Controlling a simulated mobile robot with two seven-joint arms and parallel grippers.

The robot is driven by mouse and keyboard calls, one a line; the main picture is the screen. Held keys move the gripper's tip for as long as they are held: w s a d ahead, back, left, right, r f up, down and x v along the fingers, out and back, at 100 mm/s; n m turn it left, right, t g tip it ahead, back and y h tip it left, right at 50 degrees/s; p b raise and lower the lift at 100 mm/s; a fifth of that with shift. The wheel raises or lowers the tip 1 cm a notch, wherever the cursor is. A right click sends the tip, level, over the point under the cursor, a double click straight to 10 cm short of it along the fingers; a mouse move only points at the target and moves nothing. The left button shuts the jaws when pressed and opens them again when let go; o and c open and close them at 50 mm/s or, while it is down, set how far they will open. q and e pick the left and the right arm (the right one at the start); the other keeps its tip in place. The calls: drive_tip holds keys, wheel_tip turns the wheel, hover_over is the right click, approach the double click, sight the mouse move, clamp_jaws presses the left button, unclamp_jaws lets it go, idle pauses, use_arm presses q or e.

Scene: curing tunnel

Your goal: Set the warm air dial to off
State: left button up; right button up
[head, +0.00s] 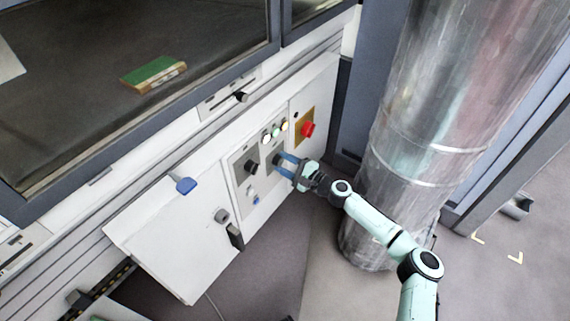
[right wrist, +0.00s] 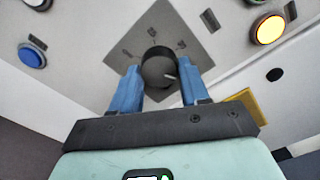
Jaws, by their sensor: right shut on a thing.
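A round black dial (right wrist: 158,66) sits on a grey plate (right wrist: 187,35) with small marks around it, too small to read. Its pale pointer line points to the lower right in the right wrist view. My right gripper (head: 281,163) has its two blue fingers on either side of this dial, shut on it. In the right wrist view the fingers (right wrist: 160,85) reach up from below. In the head view the fingers partly hide the dial. A second black knob (head: 251,168) is left of it on the panel. My left gripper is not in view.
The white control panel (head: 318,88) also carries a red button (head: 307,129), lit indicator lamps (head: 276,131) and a blue button (head: 256,200). A large metal duct (head: 425,130) stands close to the right of my arm. A green-topped block (head: 153,73) lies behind the window.

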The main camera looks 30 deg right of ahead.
drive_tip(key=n, duration=0.4)
drive_tip(key=shift+n, duration=0.3)
drive_tip(key=n, duration=0.4)
drive_tip(key=shift+r+n, duration=0.1)
drive_tip(key=shift+n, duration=0.2)
drive_tip(key=n, duration=1.3)
drive_tip(key=shift+a+n, duration=0.1)
drive_tip(key=shift+n, duration=0.2)
drive_tip(key=n, duration=0.4)
drive_tip(key=shift+n, duration=0.3)
drive_tip(key=n, duration=0.4)
drive_tip(key=shift+a+n, duration=0.1)
drive_tip(key=shift+n, duration=2.3)
